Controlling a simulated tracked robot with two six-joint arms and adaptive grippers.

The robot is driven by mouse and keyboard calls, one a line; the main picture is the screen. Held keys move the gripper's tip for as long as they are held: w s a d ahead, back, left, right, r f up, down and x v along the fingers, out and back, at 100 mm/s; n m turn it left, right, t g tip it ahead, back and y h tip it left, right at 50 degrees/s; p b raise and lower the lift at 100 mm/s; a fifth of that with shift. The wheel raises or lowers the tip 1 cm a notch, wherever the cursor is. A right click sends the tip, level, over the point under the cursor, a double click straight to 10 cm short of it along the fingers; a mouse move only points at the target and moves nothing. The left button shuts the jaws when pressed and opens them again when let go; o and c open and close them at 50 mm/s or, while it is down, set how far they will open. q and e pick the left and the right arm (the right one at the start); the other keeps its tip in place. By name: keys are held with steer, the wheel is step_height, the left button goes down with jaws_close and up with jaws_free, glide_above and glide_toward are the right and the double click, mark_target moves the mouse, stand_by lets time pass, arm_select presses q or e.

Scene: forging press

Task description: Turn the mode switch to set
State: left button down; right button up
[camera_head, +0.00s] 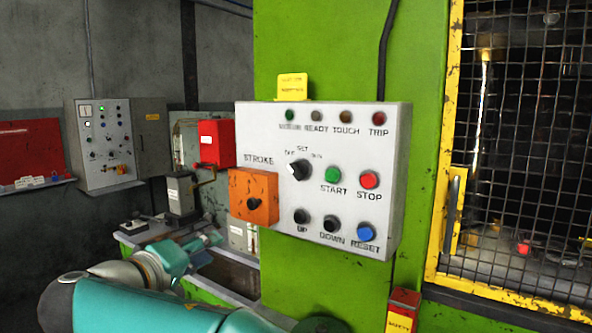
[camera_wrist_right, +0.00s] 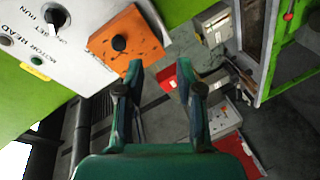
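The mode switch (camera_head: 299,169) is a round black knob on the light grey control panel (camera_head: 258,120), with labels OFF, SET and RUN around its top. Its white mark shows on the left side, nearest the OFF label. The knob also shows at the upper left of the right wrist view (camera_wrist_right: 56,16). My right gripper (camera_head: 212,240) is below and left of the panel, apart from the switch. In the wrist view its two fingers (camera_wrist_right: 159,64) are spread with nothing between them. My left gripper is not in view.
An orange STROKE box (camera_head: 262,183) juts out at the panel's lower left. Green START (camera_head: 333,174) and red STOP (camera_head: 369,180) buttons sit right of the switch. Black UP and DOWN and blue RESET buttons are below. A mesh guard (camera_head: 520,150) stands at right.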

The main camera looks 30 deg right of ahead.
mark_target(292, 173)
steer(key=s+d+r+m+g+h, duration=0.25)
steer(key=s+r+m, duration=0.4)
steer(key=r, duration=0.55)
steer(key=shift+n+t+h, duration=0.25)
steer(key=shift+n+h, duration=0.2)
steer(key=p+x, duration=0.1)
steer(key=x, duration=0.4)
steer(key=p+x, duration=0.1)
steer(key=x, duration=0.4)
steer(key=p+x, duration=0.1)
steer(key=x, duration=0.5)
steer(key=shift+s+f+p, duration=0.2)
steer(key=shift+f+p, duration=0.1)
steer(key=shift+p, duration=0.1)
